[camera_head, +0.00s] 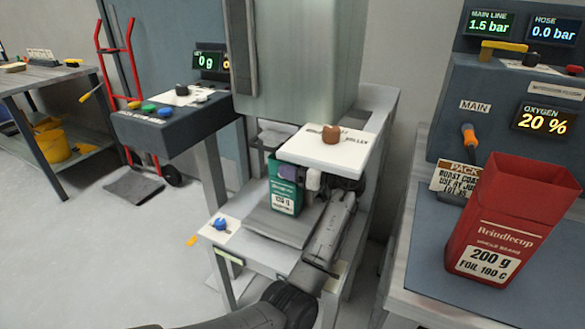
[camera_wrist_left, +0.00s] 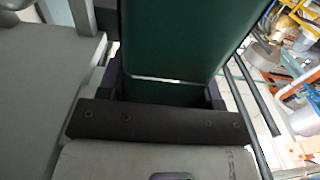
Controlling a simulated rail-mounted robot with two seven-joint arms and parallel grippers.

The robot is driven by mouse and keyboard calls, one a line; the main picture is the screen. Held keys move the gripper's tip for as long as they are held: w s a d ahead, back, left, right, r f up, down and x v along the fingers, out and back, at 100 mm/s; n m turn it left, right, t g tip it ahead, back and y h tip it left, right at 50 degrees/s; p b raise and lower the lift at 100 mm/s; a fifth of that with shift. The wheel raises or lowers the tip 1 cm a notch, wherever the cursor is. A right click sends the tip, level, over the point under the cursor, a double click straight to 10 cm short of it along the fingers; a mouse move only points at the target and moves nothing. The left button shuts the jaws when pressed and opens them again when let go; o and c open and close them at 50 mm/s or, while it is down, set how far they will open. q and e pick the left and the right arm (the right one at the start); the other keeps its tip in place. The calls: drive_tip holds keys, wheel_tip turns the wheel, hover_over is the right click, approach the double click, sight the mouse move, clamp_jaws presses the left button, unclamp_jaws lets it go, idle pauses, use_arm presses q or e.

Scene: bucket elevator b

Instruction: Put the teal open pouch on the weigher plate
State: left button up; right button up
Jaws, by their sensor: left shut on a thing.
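The teal open pouch (camera_head: 285,197), with a white weight label, is upright just over the grey weigher plate (camera_head: 265,224) in the head view. I cannot tell whether its base touches the plate. My left gripper (camera_head: 298,178) is shut on the pouch from its right side, under a white overhanging panel that hides part of the grip and the pouch's top. In the left wrist view the teal pouch (camera_wrist_left: 185,40) fills the top middle, between the dark fingers.
The white panel (camera_head: 330,150) carries a brown knob, close above my gripper. A blue knob (camera_head: 221,224) sits left of the plate. The display (camera_head: 208,61) reads 0 g. A red 200 g pouch (camera_head: 510,220) stands on the right bench.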

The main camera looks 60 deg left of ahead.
use_arm(q)
drive_tip(key=o, duration=0.3)
drive_tip(key=shift+f, duration=0.1)
drive_tip(key=o, duration=0.4)
drive_tip(key=shift+o, duration=0.2)
drive_tip(key=p+v, duration=0.3)
drive_tip(key=v, duration=0.4)
drive_tip(key=shift+d, duration=0.15)
drive_tip(key=shift+w, duration=0.15)
